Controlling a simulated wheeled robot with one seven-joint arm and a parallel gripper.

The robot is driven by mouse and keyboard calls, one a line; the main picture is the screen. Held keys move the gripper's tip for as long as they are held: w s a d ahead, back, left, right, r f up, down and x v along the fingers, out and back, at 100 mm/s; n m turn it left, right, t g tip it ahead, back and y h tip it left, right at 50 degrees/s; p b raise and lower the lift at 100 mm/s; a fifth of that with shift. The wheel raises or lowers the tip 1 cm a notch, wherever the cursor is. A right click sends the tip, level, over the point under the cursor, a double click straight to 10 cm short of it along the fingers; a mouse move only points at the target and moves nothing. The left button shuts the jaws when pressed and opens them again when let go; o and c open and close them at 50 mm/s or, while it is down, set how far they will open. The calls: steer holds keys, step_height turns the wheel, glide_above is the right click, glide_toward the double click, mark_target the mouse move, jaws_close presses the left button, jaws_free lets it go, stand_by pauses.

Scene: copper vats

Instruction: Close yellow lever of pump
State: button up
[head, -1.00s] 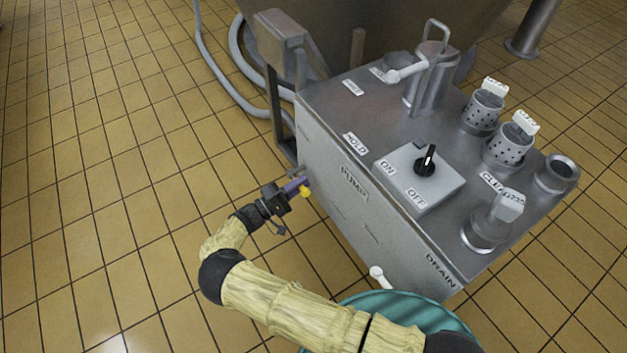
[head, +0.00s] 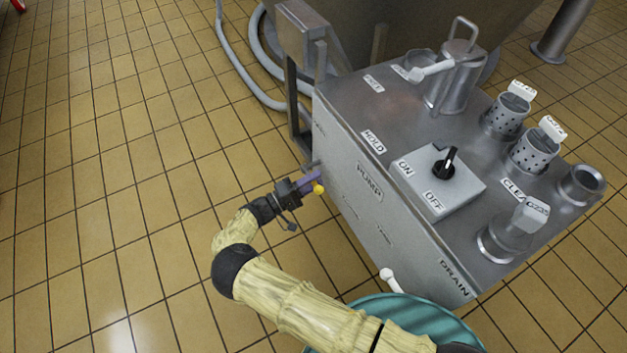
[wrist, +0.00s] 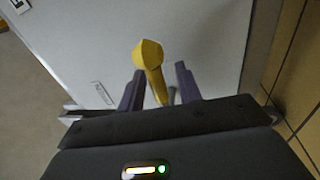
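The pump (head: 400,190) is a grey metal box labelled PUMP. Its yellow lever (wrist: 151,68) projects from the side panel and has a faceted knob end. In the head view the lever (head: 319,189) shows only as a small yellow tip beside my gripper (head: 312,182). In the wrist view my gripper (wrist: 158,88) is open, with one purple finger on each side of the lever's stem. Gaps show between the stem and both fingers. The lever's base is mostly hidden behind the gripper body.
The top carries an ON/OFF switch (head: 445,165), a lidded can (head: 456,75) and perforated cylinders (head: 533,150). A white-ended lever (head: 390,279) projects low near DRAIN, by a teal round container (head: 400,318). Hoses (head: 250,85) lie behind. The tiled floor at left is clear.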

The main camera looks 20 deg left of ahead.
steer(key=b+v, duration=1.1)
steer(key=v, duration=0.6)
steer(key=shift+s, duration=0.2)
steer(key=shift+a, duration=0.1)
